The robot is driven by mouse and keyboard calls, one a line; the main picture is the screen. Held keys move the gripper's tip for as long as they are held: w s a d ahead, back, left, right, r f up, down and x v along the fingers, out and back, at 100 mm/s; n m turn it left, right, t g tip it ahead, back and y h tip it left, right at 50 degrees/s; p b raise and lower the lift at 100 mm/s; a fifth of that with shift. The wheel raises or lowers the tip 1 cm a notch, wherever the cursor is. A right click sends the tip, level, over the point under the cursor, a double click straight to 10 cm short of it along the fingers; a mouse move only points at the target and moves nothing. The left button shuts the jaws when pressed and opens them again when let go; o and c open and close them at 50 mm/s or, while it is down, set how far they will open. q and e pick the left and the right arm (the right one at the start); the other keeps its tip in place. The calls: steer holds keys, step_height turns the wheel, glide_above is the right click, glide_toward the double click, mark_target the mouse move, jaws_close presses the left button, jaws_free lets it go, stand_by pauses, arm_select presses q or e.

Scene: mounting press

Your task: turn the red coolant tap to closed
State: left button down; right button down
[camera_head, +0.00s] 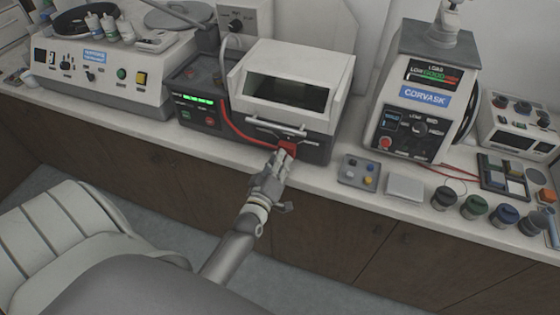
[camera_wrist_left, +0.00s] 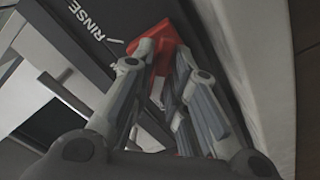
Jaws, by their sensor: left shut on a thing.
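The red coolant tap (camera_head: 288,146) is on the lower front of the mounting press (camera_head: 290,85), at its right side, where a red hose ends. My left gripper (camera_head: 282,155) reaches up to it from below and is shut on the tap. In the left wrist view the red tap (camera_wrist_left: 160,38) shows between and beyond the two fingers (camera_wrist_left: 163,65), beside the printed word RINSE. The fingers hide part of the tap, and its exact angle is hard to tell. My right gripper is in neither view.
A silver bar handle (camera_head: 275,127) crosses the press front just above the tap. A small box with coloured buttons (camera_head: 359,172) and a pale block (camera_head: 405,187) lie to the right on the counter.

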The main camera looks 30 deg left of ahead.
arm_select(q)
steer(key=c, duration=1.4)
jaws_free()
steer(key=shift+c, duration=0.2)
steer(key=shift+s, duration=0.1)
steer(key=v, duration=1.1)
steer(key=shift+s, duration=0.4)
steer(key=shift+f, duration=0.1)
steer(key=s+d+f+m+g+h, duration=0.2)
steer(key=s+d+f+m+g, duration=0.15)
steer(key=f, duration=0.65)
steer(key=s+d+f+m+g+h, duration=0.1)
steer(key=s+d+f+m+g, duration=0.2)
steer(key=f, duration=0.8)
steer(key=s+d+f+m+g+h, duration=0.2)
steer(key=s+d+f, duration=0.15)
steer(key=f, duration=0.65)
steer(key=s+a+f+m+g, duration=0.1)
steer(key=s+f+m+g, duration=0.1)
steer(key=s+f, duration=0.2)
steer(key=s+a+f+m+g+b, duration=0.1)
steer(key=s+f, duration=0.4)
steer(key=s, duration=0.6)
steer(key=s+a+f+m+g, duration=0.1)
steer(key=s+f+m+g, duration=0.2)
steer(key=s, duration=0.4)
steer(key=shift+s+a+f+g+y, duration=0.3)
steer(key=shift+s+f+g, duration=0.05)
steer(key=shift+f+g, duration=0.6)
